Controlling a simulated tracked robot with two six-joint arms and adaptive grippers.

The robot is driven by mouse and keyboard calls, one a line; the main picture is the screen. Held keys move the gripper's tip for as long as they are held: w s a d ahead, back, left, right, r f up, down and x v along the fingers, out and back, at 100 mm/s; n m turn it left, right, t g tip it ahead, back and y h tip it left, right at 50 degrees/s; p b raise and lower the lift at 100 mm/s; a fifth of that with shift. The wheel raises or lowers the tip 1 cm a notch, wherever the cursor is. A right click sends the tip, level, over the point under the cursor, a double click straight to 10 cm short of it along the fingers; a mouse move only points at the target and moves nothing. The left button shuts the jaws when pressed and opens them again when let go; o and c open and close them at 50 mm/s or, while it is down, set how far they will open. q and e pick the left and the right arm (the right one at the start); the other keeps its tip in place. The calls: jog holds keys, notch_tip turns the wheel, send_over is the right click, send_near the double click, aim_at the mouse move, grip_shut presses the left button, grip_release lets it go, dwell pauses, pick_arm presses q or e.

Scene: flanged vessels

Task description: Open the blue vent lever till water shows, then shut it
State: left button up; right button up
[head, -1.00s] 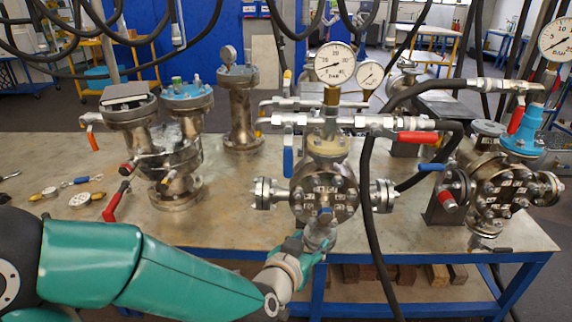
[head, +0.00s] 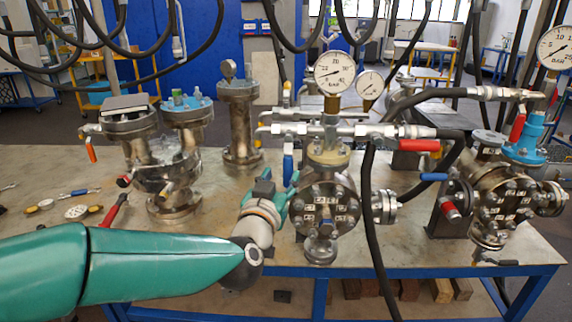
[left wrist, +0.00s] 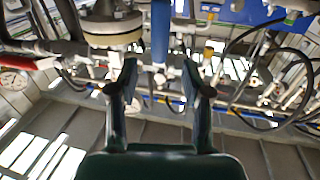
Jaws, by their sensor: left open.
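The blue vent lever (head: 288,168) hangs down from the left end of the valve pipework on the middle flanged vessel (head: 327,206). In the left wrist view the blue lever (left wrist: 160,32) points down between the two fingertips, with a gap on each side. My left gripper (head: 287,190) is open and empty just below the lever, left of the vessel's front flange. Its spread fingers also show in the left wrist view (left wrist: 158,76). I cannot make out any water at the vent. My right gripper is not in view.
A red-handled valve (head: 416,145) and a large gauge (head: 334,72) sit on the same pipework. A black hose (head: 370,235) hangs in front, right of the vessel. Another vessel (head: 500,210) stands at the right. Steel flanged pieces (head: 172,190) stand at the left on the bench (head: 75,235).

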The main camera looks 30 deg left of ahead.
aim_at(286, 166)
pick_arm(q)
jog(key=x, duration=0.6)
jog(key=shift+w+a+p, duration=0.15)
jog(key=shift+w+p, duration=0.15)
jog(key=shift+w, duration=0.1)
grip_shut()
